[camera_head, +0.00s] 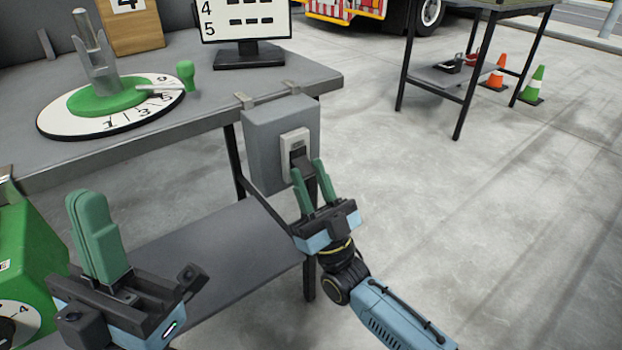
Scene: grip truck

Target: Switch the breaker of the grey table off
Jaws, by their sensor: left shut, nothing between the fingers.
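The grey breaker box (262,150) hangs at the front right edge of the grey table (225,100). Its light switch plate (288,142) carries a dark lever (302,162). My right gripper (307,168) is at the box front with its green fingers apart, one on each side of the lever's lower part. I cannot tell if they touch it. The fingers partly hide the lever, so its exact position is unclear. My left gripper (88,198) is shut and empty, fingers up, at the lower left in front of the table.
On the table are a numbered dial (75,118) with a green knob (186,72) and a monitor (246,25). A green box (30,255) is at the left. Another table (430,75) and cones (535,82) stand back right. The floor at right is clear.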

